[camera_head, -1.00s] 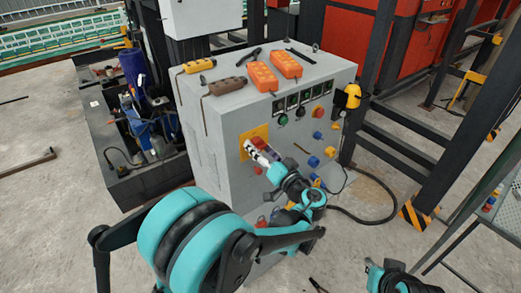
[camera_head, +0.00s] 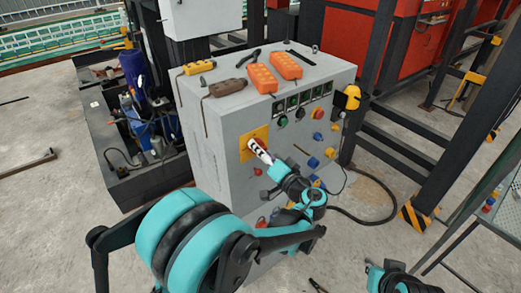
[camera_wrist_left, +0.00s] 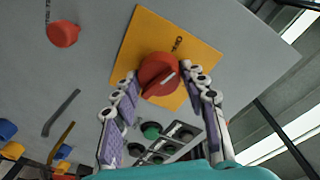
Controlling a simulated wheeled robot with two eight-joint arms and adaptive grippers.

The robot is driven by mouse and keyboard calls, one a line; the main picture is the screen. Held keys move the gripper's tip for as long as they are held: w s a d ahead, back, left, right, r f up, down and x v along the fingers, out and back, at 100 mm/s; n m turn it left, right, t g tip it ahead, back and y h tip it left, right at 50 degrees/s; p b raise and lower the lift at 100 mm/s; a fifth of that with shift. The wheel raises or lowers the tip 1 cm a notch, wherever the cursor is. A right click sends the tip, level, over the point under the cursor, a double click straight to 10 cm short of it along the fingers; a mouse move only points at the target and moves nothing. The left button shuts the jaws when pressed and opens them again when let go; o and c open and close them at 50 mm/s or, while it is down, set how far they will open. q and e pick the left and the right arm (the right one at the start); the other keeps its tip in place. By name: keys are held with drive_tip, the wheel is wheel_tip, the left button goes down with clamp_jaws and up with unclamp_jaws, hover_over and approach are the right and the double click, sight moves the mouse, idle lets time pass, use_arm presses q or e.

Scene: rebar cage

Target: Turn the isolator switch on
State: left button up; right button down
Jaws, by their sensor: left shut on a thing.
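The isolator switch is a red rotary knob (camera_wrist_left: 158,75) on a yellow square plate (camera_wrist_left: 196,50) on the front of the grey cabinet. The yellow plate also shows in the head view (camera_head: 247,150), with the knob partly hidden by my gripper. My left gripper (camera_head: 256,147) reaches the knob from the front right. In the left wrist view its two fingers (camera_wrist_left: 158,80) stand on either side of the knob, closed on it. A pale line on the knob lies at a slant. My right gripper cannot be made out; only a piece of my right arm shows at the bottom right.
The grey cabinet (camera_head: 190,135) carries other buttons, sockets and a red knob (camera_wrist_left: 62,33) near the switch. Orange pendant controls (camera_head: 262,78) lie on its top. A black cable (camera_head: 370,218) runs along the floor at the right.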

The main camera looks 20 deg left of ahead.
use_arm(q)
drive_tip(key=m, duration=0.3)
drive_tip(key=shift+m+g, duration=0.3)
drive_tip(key=m, duration=0.3)
drive_tip(key=shift+p, duration=0.35)
drive_tip(key=m, duration=0.3)
drive_tip(key=shift+w+r+m+g, duration=0.1)
drive_tip(key=shift+m+g, duration=0.5)
drive_tip(key=shift+m, duration=1.4)
drive_tip(key=o, duration=1.2)
drive_tip(key=shift+c, duration=0.2)
drive_tip(key=shift+d, duration=0.2)
